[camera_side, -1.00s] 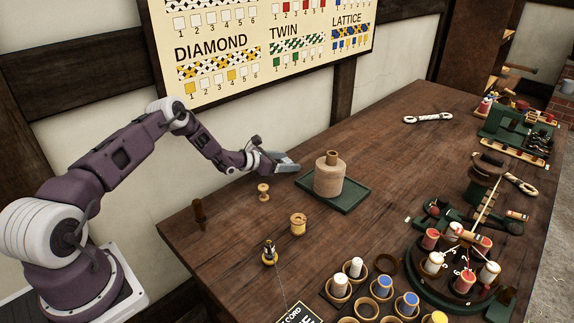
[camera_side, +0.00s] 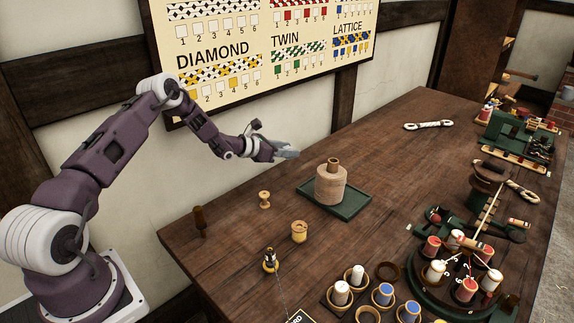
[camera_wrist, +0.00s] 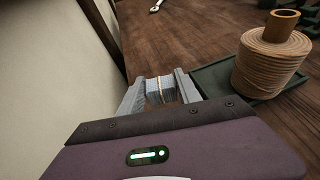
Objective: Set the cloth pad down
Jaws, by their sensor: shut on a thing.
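My gripper (camera_wrist: 161,92) is shut on the cloth pad (camera_wrist: 158,90), a small grey-blue folded bundle with a pale tie around it in the wrist view. In the side view my gripper (camera_side: 287,153) is above the back edge of the table, left of the rope spool. The pad is too small there to tell apart from the fingers. In the wrist view the pad appears clear of the green tray, to its left, with the table edge and wall behind.
A large tan rope spool (camera_side: 331,186) stands on a green tray (camera_side: 352,205), close to the right of my gripper. Small wooden spools (camera_side: 299,232) stand nearer on the table. Bare table (camera_side: 390,160) lies right of the tray. The wall is close behind.

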